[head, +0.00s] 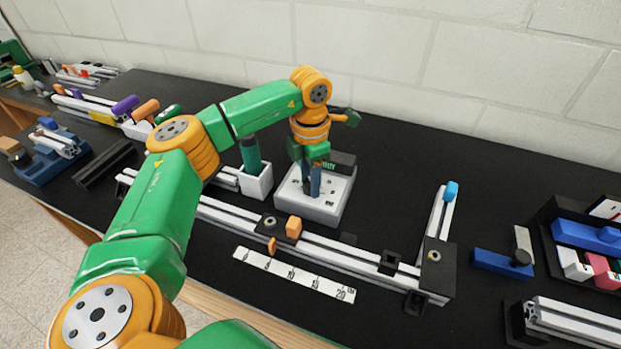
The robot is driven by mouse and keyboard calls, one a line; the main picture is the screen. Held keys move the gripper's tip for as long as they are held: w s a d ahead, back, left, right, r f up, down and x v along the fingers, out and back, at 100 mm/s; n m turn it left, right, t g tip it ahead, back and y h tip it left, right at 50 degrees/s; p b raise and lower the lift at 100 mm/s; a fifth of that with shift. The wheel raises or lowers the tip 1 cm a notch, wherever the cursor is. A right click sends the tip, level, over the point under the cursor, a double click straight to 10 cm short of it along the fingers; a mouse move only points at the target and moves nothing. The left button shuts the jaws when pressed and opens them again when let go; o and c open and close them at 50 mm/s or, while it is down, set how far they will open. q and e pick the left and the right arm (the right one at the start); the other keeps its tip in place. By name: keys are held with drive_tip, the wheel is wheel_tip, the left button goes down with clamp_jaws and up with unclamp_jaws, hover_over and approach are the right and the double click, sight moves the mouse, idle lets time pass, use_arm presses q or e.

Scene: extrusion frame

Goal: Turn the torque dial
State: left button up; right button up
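A white box (336,204) with small dark marks on its sloped top and a dark panel with green characters at its back stands on the black bench. I take it to be the torque dial's unit. My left gripper (311,192) points down over it, with its bluish fingers close together at the middle of the top face. The dial itself is hidden or too small to make out between the fingers, so I cannot tell whether they hold it. My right gripper is out of view.
A dark green-handled tool (250,154) stands in a white holder (257,184) left of the box. An aluminium extrusion frame (340,250) with an orange block (294,227) lies in front, beside a white ruler (295,275). A tray of parts (558,256) is at right. Bench behind the frame's right part is clear.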

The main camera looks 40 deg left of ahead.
use_arm(q)
clamp_jaws()
drive_tip(key=shift+n, duration=0.3)
drive_tip(key=n, duration=0.2)
drive_tip(key=shift+n, duration=0.3)
drive_tip(key=shift+n+p, duration=0.35)
drive_tip(key=shift+n, duration=1.55)
drive_tip(key=o, duration=0.9)
unclamp_jaws()
drive_tip(key=shift+c, duration=0.2)
